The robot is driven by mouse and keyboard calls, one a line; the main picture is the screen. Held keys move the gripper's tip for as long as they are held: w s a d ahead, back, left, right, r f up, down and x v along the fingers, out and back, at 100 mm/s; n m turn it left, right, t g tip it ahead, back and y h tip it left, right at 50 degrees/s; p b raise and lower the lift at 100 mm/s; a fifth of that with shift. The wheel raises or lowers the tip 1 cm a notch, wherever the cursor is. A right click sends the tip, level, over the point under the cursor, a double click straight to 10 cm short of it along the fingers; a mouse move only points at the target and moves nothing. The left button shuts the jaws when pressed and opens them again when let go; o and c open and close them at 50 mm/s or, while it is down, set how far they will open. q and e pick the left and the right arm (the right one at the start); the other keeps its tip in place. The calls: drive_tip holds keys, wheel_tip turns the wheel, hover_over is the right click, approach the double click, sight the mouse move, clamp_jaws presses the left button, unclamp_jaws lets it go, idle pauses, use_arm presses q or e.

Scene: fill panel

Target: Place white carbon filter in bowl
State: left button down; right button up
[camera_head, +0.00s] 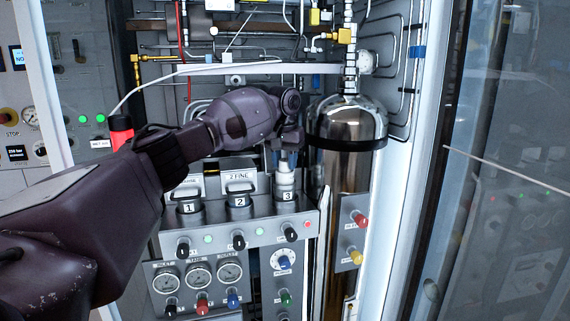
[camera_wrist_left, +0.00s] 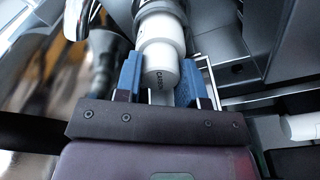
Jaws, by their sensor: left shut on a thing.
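The white carbon filter (camera_head: 285,178) is a short white cylinder standing upright in slot 3 of the grey panel. My left gripper (camera_head: 286,152) is above it with its fingers at the filter's top. I see no bowl in either view. My right gripper is not in view.
Slots 1 (camera_head: 189,207) and 2 (camera_head: 239,200) hold capped units with handles, close left of the filter. A shiny metal cylinder (camera_head: 345,150) stands close on the right. Knobs and gauges (camera_head: 200,276) line the panel front. A glass door (camera_head: 490,200) stands farther right.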

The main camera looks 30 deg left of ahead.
use_arm(q)
drive_tip(key=shift+f, duration=0.45)
drive_tip(key=shift+f, duration=0.1)
drive_tip(key=c, duration=0.7)
unclamp_jaws()
drive_tip(key=r, duration=0.8)
drive_tip(key=s+r+b, duration=0.1)
drive_tip(key=r, duration=0.3)
drive_tip(key=shift+d+r, duration=0.1)
drive_tip(key=shift+d, duration=0.1)
